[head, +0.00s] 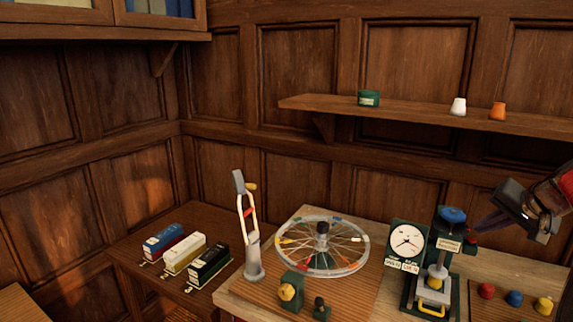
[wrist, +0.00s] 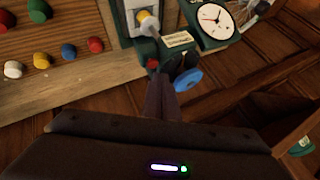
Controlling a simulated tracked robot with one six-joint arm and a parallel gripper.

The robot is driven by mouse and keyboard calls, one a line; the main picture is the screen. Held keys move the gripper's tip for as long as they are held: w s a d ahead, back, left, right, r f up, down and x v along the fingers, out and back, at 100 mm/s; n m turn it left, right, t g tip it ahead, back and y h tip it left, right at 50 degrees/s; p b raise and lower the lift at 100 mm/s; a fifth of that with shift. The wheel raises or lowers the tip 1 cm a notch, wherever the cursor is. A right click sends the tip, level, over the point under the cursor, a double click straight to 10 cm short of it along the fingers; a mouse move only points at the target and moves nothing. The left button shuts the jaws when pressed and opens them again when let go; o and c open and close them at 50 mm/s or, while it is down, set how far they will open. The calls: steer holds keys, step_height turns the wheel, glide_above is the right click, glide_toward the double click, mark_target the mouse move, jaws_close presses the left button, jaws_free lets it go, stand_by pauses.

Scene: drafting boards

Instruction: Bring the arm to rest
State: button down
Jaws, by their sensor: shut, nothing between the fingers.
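My gripper (head: 478,229) is at the right of the head view, raised above the bench beside a press-like device (head: 437,268) with a blue knob (head: 453,215) on top. Its dark fingers are together and empty, pointing left and slightly down. In the wrist view the closed fingers (wrist: 163,82) reach up toward the device. There the blue knob (wrist: 187,80) is just right of the fingers and a red knob (wrist: 152,65) is near the tips. I cannot tell whether the tips touch the device.
A dial gauge (head: 407,241) stands left of the device; coloured knobs (head: 515,298) lie right of it. A spoked wheel (head: 322,246) and a grey upright tool (head: 249,230) stand further left. A wall shelf (head: 420,112) holding small pots overhangs behind. Three boxes (head: 187,254) sit at left.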

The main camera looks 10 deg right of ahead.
steer(key=s+a+f+n+g, duration=0.1)
steer(key=s+a+f+n, duration=0.2)
steer(key=s+a, duration=0.4)
steer(key=s+a+f+n+g, duration=0.1)
steer(key=s+a+f+n, duration=0.2)
steer(key=a, duration=1.5)
steer(key=s+a+f+n, duration=0.3)
steer(key=s+a, duration=0.9)
steer(key=shift+a+f+n+g, duration=0.3)
steer(key=shift+a+f+g, duration=0.05)
steer(key=shift+f+g, duration=0.05)
steer(key=shift+d, duration=0.15)
